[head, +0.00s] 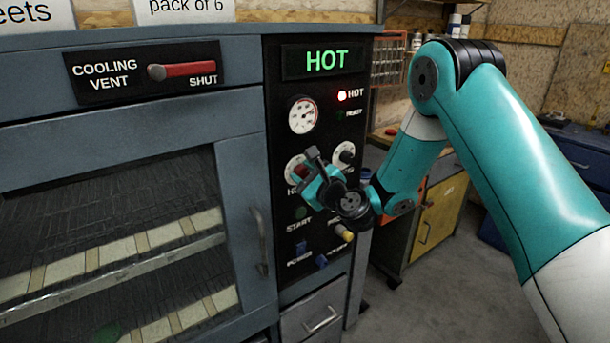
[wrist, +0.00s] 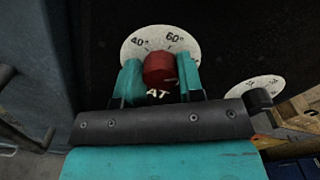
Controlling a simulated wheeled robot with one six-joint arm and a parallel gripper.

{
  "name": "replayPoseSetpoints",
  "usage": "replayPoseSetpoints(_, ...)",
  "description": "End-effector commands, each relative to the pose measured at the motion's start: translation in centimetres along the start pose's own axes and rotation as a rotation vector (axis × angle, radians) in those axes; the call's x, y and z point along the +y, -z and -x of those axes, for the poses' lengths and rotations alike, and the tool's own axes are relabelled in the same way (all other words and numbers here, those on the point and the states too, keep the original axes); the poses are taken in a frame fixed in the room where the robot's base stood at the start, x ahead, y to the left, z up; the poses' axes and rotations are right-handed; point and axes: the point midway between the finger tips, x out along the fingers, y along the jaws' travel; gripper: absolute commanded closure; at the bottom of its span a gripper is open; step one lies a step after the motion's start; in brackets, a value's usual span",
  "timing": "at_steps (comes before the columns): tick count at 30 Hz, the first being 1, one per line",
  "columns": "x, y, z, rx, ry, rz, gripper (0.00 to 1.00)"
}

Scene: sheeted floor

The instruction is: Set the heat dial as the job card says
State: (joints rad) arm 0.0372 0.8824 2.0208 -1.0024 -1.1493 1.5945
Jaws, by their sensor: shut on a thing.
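The heat dial (wrist: 187,43) is a white disc with a red knob (wrist: 160,68). The marks 40° and 60° show above the knob, and the letters "AT" below it. My gripper (wrist: 162,84) is shut on the red knob, with one teal finger on each side. Where the knob points, I cannot make out. In the head view my gripper (head: 309,182) covers much of the heat dial (head: 294,165) on the black control panel (head: 318,110). No readable job card shows in either view.
A second white dial (head: 344,153) sits close to the right. A gauge (head: 303,115) and a lit red HOT lamp (head: 342,96) are above; the display (head: 327,61) reads HOT. START (head: 301,212) and a blue power switch (head: 301,248) are below. The oven door handle (head: 261,240) is left.

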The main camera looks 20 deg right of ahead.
Motion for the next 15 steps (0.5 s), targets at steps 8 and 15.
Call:
replayPoseSetpoints(8,0.27,0.31,0.1,0.002,-0.003,0.197,0.88)
replayPoseSetpoints(15,0.34,0.37,0.11,0.002,-0.003,0.425,0.88)
